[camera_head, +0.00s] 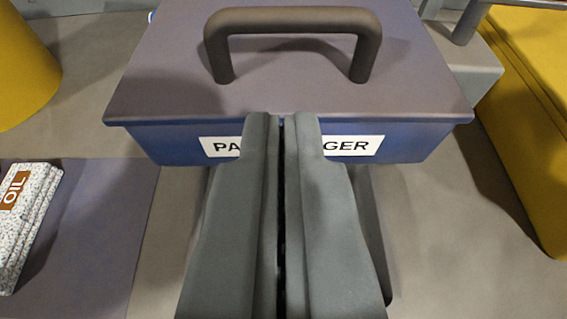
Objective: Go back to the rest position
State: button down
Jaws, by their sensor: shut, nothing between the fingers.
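My gripper (281,122) is in the lower middle of the view, its two grey fingers pressed together with nothing between them. Its tips overlap the front of a blue box (420,143). The box has a flat greyish lid (160,75) with a dark arched handle (300,20) on top. A white label on the box front is partly hidden by my fingers; "PA" and "GER" show. I cannot tell whether the fingertips touch the box.
A yellow rounded object (20,70) stands at the upper left. A large yellow block (520,130) is at the right. The grey surface at the lower right is clear.

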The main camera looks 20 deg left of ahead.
jog(key=s+a+r+m+t+h, duration=0.3)
jog(key=s+r, duration=0.6)
jog(key=s, duration=0.3)
jog(key=shift+s+a+t+h, duration=0.35)
jog(key=shift+a+t+h, duration=0.15)
jog(key=shift+a+h, duration=0.2)
dwell(0.7)
